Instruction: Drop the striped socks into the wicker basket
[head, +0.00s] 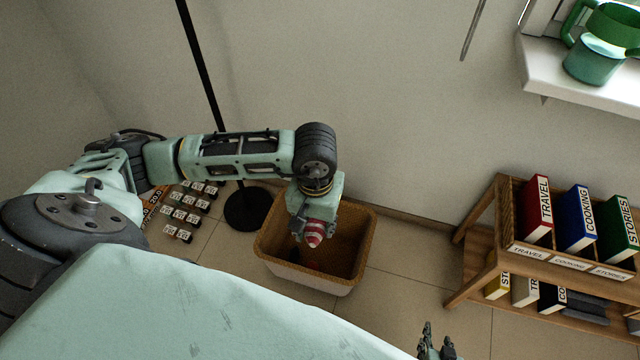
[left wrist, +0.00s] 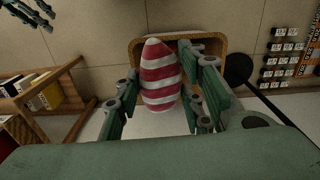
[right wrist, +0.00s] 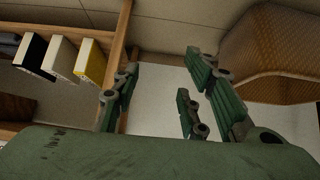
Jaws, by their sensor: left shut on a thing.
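The red-and-white striped socks (head: 314,233), a rolled bundle, are held in my left gripper (head: 313,238) above the opening of the wicker basket (head: 357,235). In the left wrist view the striped socks (left wrist: 160,75) sit between the fingers, with the basket rim (left wrist: 137,47) behind them. The basket stands on the floor, and a dark reddish patch low inside it is too dim to identify. My right gripper (head: 437,345) is at the bottom edge of the head view. In the right wrist view its fingers (right wrist: 160,95) are spread and empty, with the basket (right wrist: 270,50) at upper right.
A wooden shelf (head: 480,262) with labelled books and binders stands to the right. A black pole on a round base (head: 247,209) stands left of the basket. Several small labelled items (head: 180,212) sit further left. Green cups (head: 597,60) are on the windowsill.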

